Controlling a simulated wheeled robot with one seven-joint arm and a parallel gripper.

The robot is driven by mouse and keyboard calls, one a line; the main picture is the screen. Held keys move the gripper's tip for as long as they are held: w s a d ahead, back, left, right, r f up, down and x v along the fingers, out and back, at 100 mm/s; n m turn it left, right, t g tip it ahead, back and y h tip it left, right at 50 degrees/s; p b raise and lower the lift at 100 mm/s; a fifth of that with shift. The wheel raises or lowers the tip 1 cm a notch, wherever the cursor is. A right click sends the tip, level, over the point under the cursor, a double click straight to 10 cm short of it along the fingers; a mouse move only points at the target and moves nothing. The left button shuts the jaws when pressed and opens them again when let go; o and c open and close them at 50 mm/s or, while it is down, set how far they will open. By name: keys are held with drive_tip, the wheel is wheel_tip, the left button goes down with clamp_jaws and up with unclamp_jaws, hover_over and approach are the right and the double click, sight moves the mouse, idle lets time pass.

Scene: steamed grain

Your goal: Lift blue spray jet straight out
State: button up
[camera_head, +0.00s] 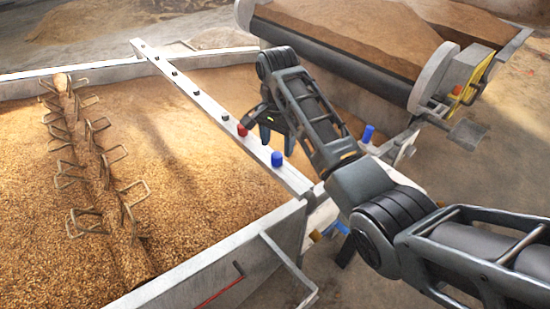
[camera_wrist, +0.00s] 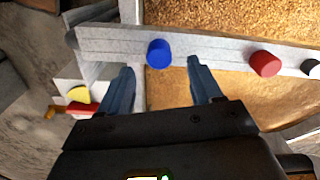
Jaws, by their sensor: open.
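A blue spray jet (camera_head: 277,158) stands on the pale metal bar (camera_head: 190,87) across the grain bed, near the bar's near end. In the wrist view the blue jet (camera_wrist: 159,53) appears just beyond my fingertips, between their lines, and apart from them. My gripper (camera_head: 268,133) is open and empty above the bar, close to the jet; in the wrist view its two fingers (camera_wrist: 161,68) are spread. A red jet (camera_head: 242,130) sits beside the blue one on the bar and shows in the wrist view (camera_wrist: 265,64) to the right.
Several small dark jets (camera_head: 174,73) line the bar farther off. A second blue piece (camera_head: 368,133) stands right of my arm. A spiked shaft (camera_head: 90,150) lies in the grain at left. A grain-filled hopper (camera_head: 340,40) stands behind. A yellow and red part (camera_wrist: 77,98) is left in the wrist view.

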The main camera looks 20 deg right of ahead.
sight(277, 155)
wheel_tip(277, 155, down, 5)
drive_tip(key=shift+p, duration=0.3)
drive_tip(key=c, duration=1.1)
drive_tip(key=shift+r, duration=0.1)
drive_tip(key=shift+r, duration=0.6)
wheel_tip(277, 155, up, 2)
drive_tip(key=shift+r, duration=0.15)
drive_tip(key=shift+s+d+r+p, duration=0.4)
drive_tip(key=shift+s+d+r, duration=0.6)
drive_tip(key=shift+d, duration=0.8)
drive_tip(key=shift+s+d+r+p, duration=0.35)
drive_tip(key=shift+s+d+r, duration=0.2)
drive_tip(key=shift+d+r, duration=1.05)
drive_tip(key=shift+s+d+r+p, duration=0.4)
drive_tip(key=shift+s+d+r, duration=0.55)
drive_tip(key=shift+d, duration=1)
